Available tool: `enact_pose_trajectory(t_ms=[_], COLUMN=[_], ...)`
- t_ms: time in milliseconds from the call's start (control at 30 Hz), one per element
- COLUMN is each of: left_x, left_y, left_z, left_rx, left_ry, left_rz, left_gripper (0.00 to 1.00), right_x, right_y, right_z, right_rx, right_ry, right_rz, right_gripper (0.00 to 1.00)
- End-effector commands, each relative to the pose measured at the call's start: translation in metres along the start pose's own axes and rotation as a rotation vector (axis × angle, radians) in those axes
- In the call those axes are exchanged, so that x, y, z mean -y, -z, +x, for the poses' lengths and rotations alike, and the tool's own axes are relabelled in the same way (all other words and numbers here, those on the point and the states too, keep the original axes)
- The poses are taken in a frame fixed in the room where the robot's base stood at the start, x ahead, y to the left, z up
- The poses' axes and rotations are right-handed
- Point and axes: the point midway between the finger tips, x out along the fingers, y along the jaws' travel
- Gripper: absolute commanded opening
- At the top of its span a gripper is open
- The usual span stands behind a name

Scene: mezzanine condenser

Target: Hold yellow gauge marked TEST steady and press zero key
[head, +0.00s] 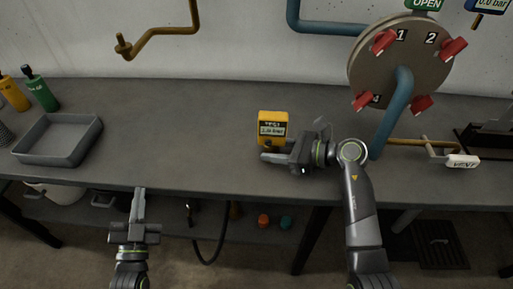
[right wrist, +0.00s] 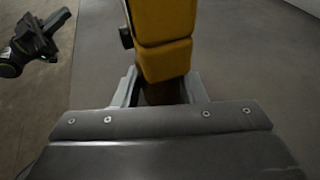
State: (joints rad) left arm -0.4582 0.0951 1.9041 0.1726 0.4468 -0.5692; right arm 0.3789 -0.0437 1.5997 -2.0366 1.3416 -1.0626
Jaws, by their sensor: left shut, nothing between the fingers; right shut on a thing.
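The yellow gauge (head: 273,117) stands upright on the bench near its middle, with a TEST label and a small display facing me. Its zero key cannot be made out. My right gripper (head: 272,157) is shut on the lower part of the gauge. In the right wrist view the yellow gauge body (right wrist: 163,40) rises above a brownish stem between the fingers of my right gripper (right wrist: 160,92). My left gripper (head: 138,205) is shut and empty, in front of the bench edge, well to the left of the gauge. It also shows in the right wrist view (right wrist: 58,22).
A grey tray (head: 58,158) and yellow and green bottles (head: 40,90) stand at the left. A round plate with red valve handles (head: 400,60) and a blue pipe (head: 398,110) rise at the right. A VENT lever (head: 462,160) lies further right.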

Motion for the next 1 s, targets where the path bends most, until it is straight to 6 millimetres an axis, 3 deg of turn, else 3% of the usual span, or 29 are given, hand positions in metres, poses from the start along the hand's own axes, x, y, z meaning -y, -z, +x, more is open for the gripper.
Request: enact_pose_trajectory(t_ms=[100, 300, 600, 833, 1000], left_x=[-0.004, -0.020, -0.063, -0.102, -0.120], left_y=[0.038, 0.096, 0.162, 0.182, 0.168], left_z=[0.022, 0.044, 0.053, 0.050, 0.051], left_rx=[-0.168, -0.458, -0.877, -1.142, -1.204], left_ry=[0.005, -0.027, -0.173, -0.373, -0.660], left_rz=[0.133, 0.289, 0.490, 0.658, 0.651], left_gripper=[0.00, 0.00, 0.00, 0.00, 0.00], right_x=[0.000, 0.000, 0.000, 0.000, 0.000], right_y=[0.000, 0.000, 0.000, 0.000, 0.000], right_z=[0.000, 0.000, 0.000, 0.000, 0.000], right_rx=[0.000, 0.000, -0.001, -0.001, -0.001], right_ry=[0.000, 0.000, 0.000, 0.000, 0.000], right_rz=[0.000, 0.000, 0.000, 0.000, 0.000], right_gripper=[0.25, 0.25, 0.25, 0.25, 0.25])
